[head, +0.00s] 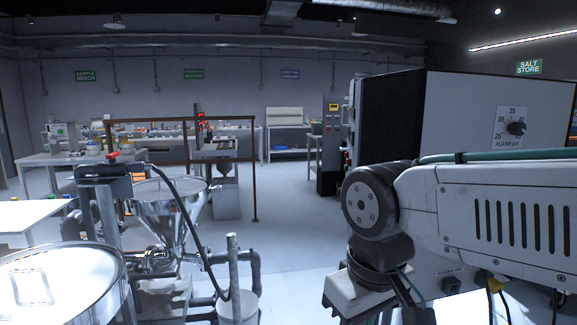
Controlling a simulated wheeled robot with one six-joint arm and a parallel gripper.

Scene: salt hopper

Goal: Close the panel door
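A large control panel cabinet (497,100) stands at the right, with a pale grey face carrying an alarm dial marked in pct and a dark side facing left. I cannot tell which surface is the panel door or how far it stands open. My arm crosses in front of the cabinet's lower part and hides much of it. My gripper (404,292) is at the lower middle right, below the wrist, partly cut off by the bottom edge. Its fingers are too dark and hidden to tell whether they are open or shut.
A steel hopper (164,208) with pipes and a hose stands at the left, beside a round metal drum (55,283). A brown rail frame (255,172) stands behind. Benches line the back wall. Pale floor is free between the rail and the cabinet.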

